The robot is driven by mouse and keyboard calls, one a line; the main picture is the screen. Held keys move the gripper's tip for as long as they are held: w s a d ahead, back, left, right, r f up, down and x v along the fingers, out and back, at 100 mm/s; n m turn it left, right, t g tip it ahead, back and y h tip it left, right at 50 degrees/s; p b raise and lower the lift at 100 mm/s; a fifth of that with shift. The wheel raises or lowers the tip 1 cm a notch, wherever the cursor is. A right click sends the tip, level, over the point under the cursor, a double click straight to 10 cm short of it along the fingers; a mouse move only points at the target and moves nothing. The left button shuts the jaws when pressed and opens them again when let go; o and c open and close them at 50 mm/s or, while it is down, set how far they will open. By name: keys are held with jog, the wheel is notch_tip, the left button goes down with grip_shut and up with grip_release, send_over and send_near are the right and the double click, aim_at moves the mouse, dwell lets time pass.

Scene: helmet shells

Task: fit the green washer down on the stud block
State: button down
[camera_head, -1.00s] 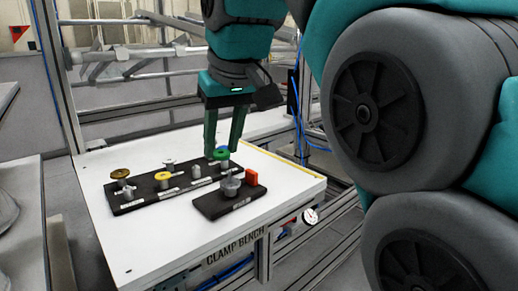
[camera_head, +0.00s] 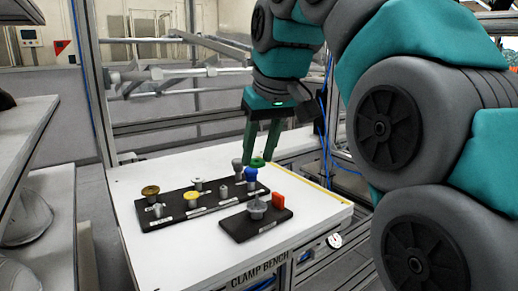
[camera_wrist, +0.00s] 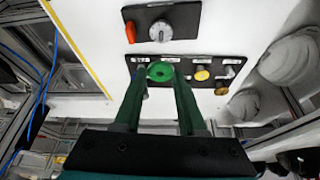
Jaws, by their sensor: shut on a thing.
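The green washer (camera_head: 257,162) is held between the fingertips of my gripper (camera_head: 260,157), which is shut on it. It is raised just above a blue post (camera_head: 250,174) at the right end of the long black rack (camera_head: 176,215). In the wrist view the green washer (camera_wrist: 160,72) lies between the two fingers and hides what is under it. A smaller black block (camera_head: 236,228) lies in front with a grey knurled stud (camera_head: 257,209) and an orange-red upright tab (camera_head: 278,200); I take it as the stud block, but its label is unreadable.
The long rack also bears a gold washer (camera_head: 150,190), a yellow washer (camera_head: 191,196) and several grey posts. The white bench top (camera_head: 185,255) is bare at the front left. Metal rails stand behind, and grey shells (camera_wrist: 290,58) show at right in the wrist view.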

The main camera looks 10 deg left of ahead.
jog(key=b, duration=0.3)
send_over(260, 208)
jog(key=shift+w+a+f, duration=0.1)
jog(key=shift+f, duration=2.45)
jog(key=shift+f+b, duration=0.6)
jog(key=shift+f, duration=1.15)
jog(key=shift+c, duration=2)
grip_release()
jog(key=shift+r, duration=0.1)
jog(key=p+v, duration=0.1)
jog(key=v, duration=0.6)
jog(key=shift+r+p, duration=0.25)
jog(key=shift+p, duration=0.05)
